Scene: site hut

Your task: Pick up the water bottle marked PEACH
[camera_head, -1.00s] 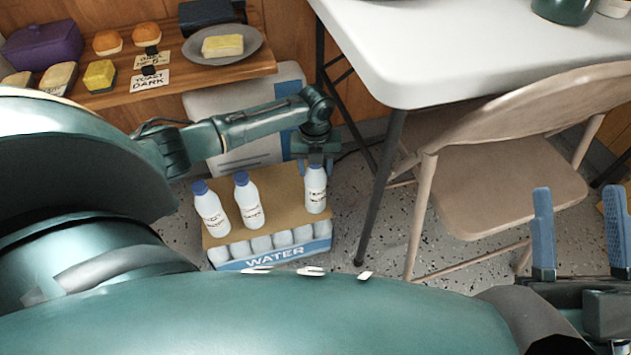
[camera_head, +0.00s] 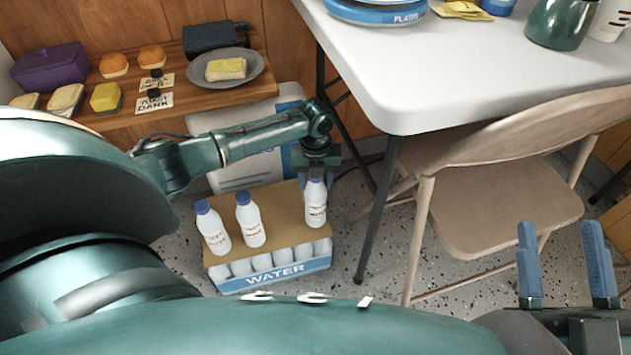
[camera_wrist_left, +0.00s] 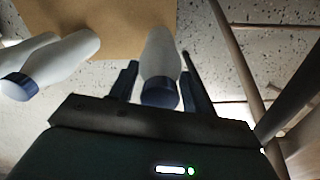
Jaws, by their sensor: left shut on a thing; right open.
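Three white water bottles with blue caps show in the head view; their labels are too small to read. My left gripper (camera_head: 316,176) is shut on the rightmost bottle (camera_head: 316,205), near its top, from above. This bottle is upright at the right end of the water case (camera_head: 274,284); I cannot tell if it is lifted. In the left wrist view the held bottle (camera_wrist_left: 161,55) is between the fingers. The left bottle (camera_head: 212,230) and middle bottle (camera_head: 249,222) stand on the case's cardboard top. My right gripper (camera_head: 562,265) is open and empty at the lower right.
A white table (camera_head: 440,80) and a tan folding chair (camera_head: 490,190) stand right of the case. A wooden shelf (camera_head: 200,105) with bread, a plate and a purple box is at the back left. Speckled floor is bare between case and chair.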

